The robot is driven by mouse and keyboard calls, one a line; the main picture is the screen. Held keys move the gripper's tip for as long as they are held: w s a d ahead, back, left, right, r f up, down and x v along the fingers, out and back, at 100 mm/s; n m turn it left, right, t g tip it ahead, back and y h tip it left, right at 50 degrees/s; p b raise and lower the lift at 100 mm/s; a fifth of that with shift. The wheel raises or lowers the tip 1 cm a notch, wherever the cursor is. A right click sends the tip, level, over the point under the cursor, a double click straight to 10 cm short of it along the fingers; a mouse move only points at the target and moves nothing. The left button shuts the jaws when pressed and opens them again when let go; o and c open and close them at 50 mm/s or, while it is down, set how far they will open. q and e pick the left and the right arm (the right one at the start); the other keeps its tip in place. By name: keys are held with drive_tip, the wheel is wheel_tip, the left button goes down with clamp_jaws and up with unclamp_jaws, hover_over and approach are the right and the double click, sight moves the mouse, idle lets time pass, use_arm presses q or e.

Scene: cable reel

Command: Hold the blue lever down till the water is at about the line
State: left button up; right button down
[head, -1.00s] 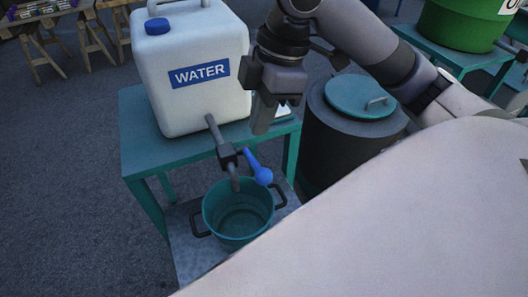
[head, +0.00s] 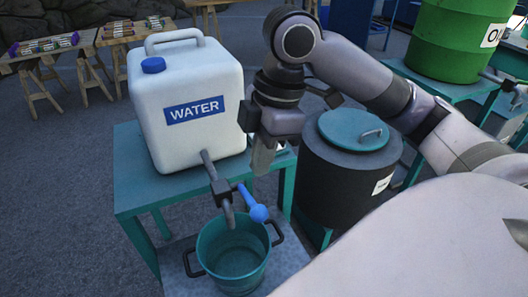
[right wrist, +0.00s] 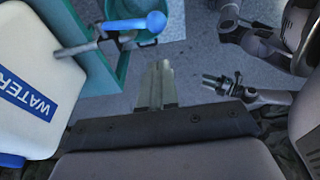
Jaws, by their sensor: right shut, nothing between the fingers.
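The white water jug (head: 185,100) stands on a teal table, with a grey tap (head: 220,188) at its lower front. The blue lever (head: 258,212) sticks out from the tap to the right; it also shows in the right wrist view (right wrist: 150,22). A teal pot (head: 233,257) with dark handles stands under the spout. No water stream shows, and I cannot make out a line or water level inside. My right gripper (head: 262,165) is shut and empty above the lever, apart from it.
A dark drum (head: 345,175) with a teal lid stands close right of the jug's table (head: 135,195). A green barrel (head: 455,45) is at the back right. Trestle tables (head: 50,55) stand far left. The floor left of the table is clear.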

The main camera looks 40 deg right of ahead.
drive_tip(key=b, duration=0.2)
approach(255, 209)
drive_tip(key=x, duration=0.5)
drive_tip(key=shift+a, duration=0.3)
use_arm(q)
drive_tip(key=shift+f, duration=1)
use_arm(e)
drive_tip(key=shift+d+f, duration=0.15)
drive_tip(key=shift+f, duration=0.6)
use_arm(q)
drive_tip(key=shift+s, duration=0.1)
